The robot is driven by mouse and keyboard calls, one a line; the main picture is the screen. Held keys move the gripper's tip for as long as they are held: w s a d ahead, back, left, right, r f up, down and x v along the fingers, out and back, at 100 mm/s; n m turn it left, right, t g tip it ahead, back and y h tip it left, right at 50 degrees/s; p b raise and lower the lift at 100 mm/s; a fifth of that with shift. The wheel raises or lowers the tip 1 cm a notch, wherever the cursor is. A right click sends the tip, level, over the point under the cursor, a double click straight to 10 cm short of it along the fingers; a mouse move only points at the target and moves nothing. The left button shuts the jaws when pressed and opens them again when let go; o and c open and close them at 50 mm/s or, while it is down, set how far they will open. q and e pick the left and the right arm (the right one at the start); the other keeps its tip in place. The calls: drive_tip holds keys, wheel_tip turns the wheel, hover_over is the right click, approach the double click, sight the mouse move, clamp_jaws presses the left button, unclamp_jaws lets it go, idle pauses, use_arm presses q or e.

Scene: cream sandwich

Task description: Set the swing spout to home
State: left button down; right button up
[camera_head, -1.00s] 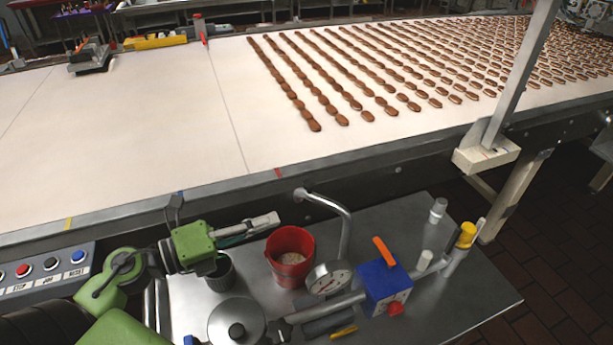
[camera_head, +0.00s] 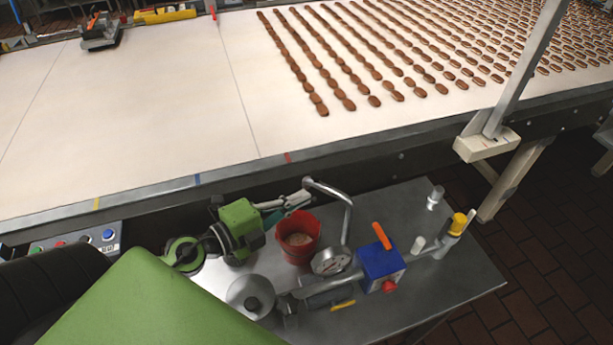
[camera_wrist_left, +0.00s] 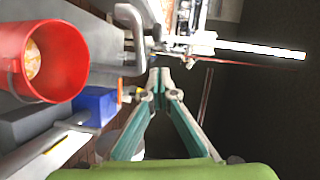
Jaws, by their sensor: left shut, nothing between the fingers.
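The swing spout (camera_head: 346,206) is a bent, shiny metal pipe that rises from the steel bench beside the gauge. Its free end points left toward the conveyor edge, above the red bucket. In the left wrist view a bent grey pipe (camera_wrist_left: 138,52), probably the spout, lies just left of my fingertips. My left gripper (camera_head: 306,197) is shut and empty, its fingertips close to the spout's free end. I cannot tell if they touch. In the left wrist view its fingers (camera_wrist_left: 159,75) meet at the tips. My right gripper is not in view.
The red bucket (camera_head: 299,256) stands below my left fingers. A dial gauge (camera_head: 330,261), a blue box (camera_head: 380,264) with an orange lever (camera_head: 381,236) and a lidded pot (camera_head: 250,297) crowd the bench (camera_head: 455,275). The conveyor (camera_head: 150,110) runs behind, with rows of biscuits (camera_head: 400,60).

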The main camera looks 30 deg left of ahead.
use_arm(q)
drive_tip(key=w, duration=0.3)
drive_tip(key=w+a+f, duration=0.1)
drive_tip(key=w, duration=0.1)
drive_tip(key=shift+w, duration=0.1)
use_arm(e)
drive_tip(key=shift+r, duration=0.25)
use_arm(q)
drive_tip(key=shift+f, duration=0.1)
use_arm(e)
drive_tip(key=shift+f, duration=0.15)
